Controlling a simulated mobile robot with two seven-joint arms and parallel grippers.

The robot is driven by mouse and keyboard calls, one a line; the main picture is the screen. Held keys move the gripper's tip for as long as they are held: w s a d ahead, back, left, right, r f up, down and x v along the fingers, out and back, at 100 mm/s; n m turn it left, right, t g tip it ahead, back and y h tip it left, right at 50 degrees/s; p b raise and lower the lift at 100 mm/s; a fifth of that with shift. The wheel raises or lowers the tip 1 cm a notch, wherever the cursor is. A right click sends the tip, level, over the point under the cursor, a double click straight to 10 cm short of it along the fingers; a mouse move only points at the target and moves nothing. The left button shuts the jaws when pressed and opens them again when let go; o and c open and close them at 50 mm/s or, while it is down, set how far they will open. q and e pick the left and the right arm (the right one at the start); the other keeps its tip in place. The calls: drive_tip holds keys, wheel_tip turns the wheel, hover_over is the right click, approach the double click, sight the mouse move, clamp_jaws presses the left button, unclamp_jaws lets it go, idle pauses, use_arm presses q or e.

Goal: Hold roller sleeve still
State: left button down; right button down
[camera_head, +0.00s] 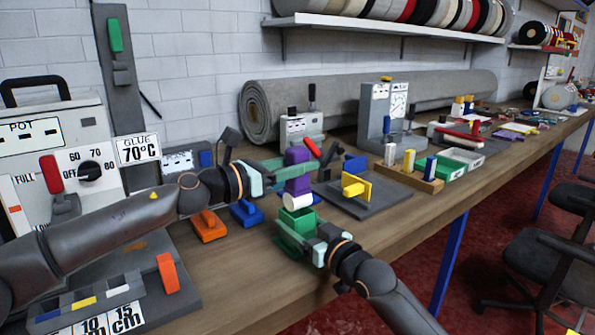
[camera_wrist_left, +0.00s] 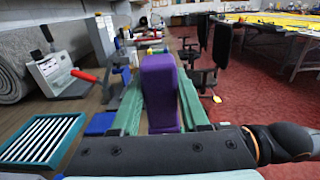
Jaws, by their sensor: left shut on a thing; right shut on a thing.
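My left gripper (camera_head: 284,174) is shut on a purple block-like piece (camera_head: 298,158) above the bench. The purple piece also shows in the left wrist view (camera_wrist_left: 159,92), upright between the two green fingers. A short white cylinder (camera_head: 297,201), which looks like the roller sleeve, lies directly below the purple piece. Under the white cylinder is a green block (camera_head: 298,221). My right gripper (camera_head: 300,240) is shut around the green block, low by the bench's front edge. I cannot tell whether the white cylinder touches both pieces, and its far side is hidden.
A grey stand with a yellow clamp (camera_head: 356,187) sits right of the grippers. Blue (camera_head: 246,212) and orange (camera_head: 208,225) pieces lie to the left. A glue machine (camera_head: 60,150) and a grey carpet roll (camera_head: 330,102) stand behind. The wooden bench (camera_head: 420,215) is bare along its front.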

sight(298, 148)
use_arm(q)
drive_tip(key=shift+r, duration=2)
use_arm(e)
unclamp_jaws()
